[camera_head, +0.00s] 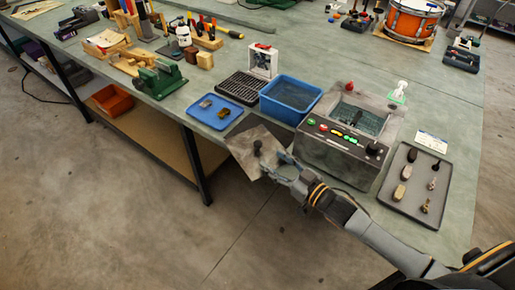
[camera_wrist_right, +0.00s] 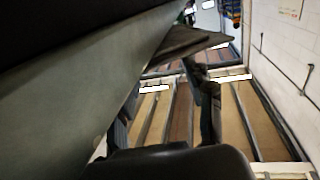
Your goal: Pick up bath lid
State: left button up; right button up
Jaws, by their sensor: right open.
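The bath lid (camera_head: 250,159) is a flat grey square plate with a dark round knob (camera_head: 258,147). It lies at the bench's front edge and seems to stick out past it, left of the bath (camera_head: 318,151), a grey box with coloured buttons and an open basin. My right gripper (camera_head: 276,164) is at the lid's right side, close to the knob, open and empty. Whether it touches the lid cannot be told. In the right wrist view the lid (camera_wrist_right: 186,43) shows beyond the fingers (camera_wrist_right: 163,98). My left gripper is not in view.
A blue tub (camera_head: 291,112) and a blue tray (camera_head: 214,124) stand behind and left of the lid. A dark tray (camera_head: 405,199) with several small parts lies right of the bath. Open floor (camera_head: 180,230) lies in front of the bench.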

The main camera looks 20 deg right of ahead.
aim_at(261, 147)
jog(key=shift+w+a, duration=0.15)
jog(key=shift+w, duration=0.2)
jog(key=shift+w+a+r, duration=0.15)
jog(key=shift+w, duration=0.3)
jog(key=x, duration=0.1)
jog(key=p+x, duration=0.1)
jog(key=x, duration=0.1)
jog(key=shift+w, duration=0.4)
jog(key=shift+w+a, duration=0.1)
jog(key=shift+w, duration=0.25)
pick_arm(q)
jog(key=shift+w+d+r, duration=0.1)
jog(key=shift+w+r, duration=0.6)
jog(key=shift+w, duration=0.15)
pick_arm(e)
grip_shut()
